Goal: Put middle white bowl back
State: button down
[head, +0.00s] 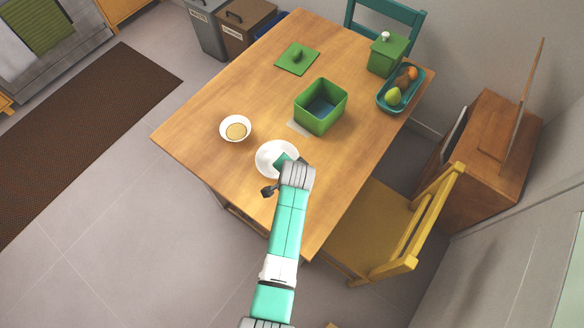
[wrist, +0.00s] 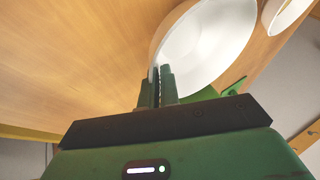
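A white bowl (head: 270,155) is at the near part of the wooden table, partly hidden by my gripper (head: 284,162). The same bowl (wrist: 208,42) fills the upper middle of the wrist view. My gripper (wrist: 158,84) has its two fingers close together at the bowl's rim, and the rim appears pinched between them. Whether the bowl touches the table is hard to tell. A second white bowl (head: 235,129) with a yellowish inside stands to its left, apart from it. A white rim (wrist: 284,12) also shows at the wrist view's upper right.
An open green box (head: 322,105) stands beyond the bowl. A green mat (head: 297,58), a lidded green canister (head: 388,54) and a fruit tray (head: 416,90) sit farther back. A yellow chair (head: 385,232) is at the right. The table's left part is clear.

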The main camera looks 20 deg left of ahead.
jog(key=c, duration=1.6)
grip_release()
jog(key=shift+f, duration=0.1)
jog(key=shift+c, duration=0.2)
jog(key=shift+s+r+p, duration=0.1)
jog(key=shift+r+p, duration=0.2)
jog(key=shift+r, duration=0.15)
jog(key=p+v, duration=0.1)
jog(key=v, duration=1)
jog(key=shift+s+p, duration=0.2)
jog(key=shift+p, duration=0.15)
jog(key=shift+r, duration=0.15)
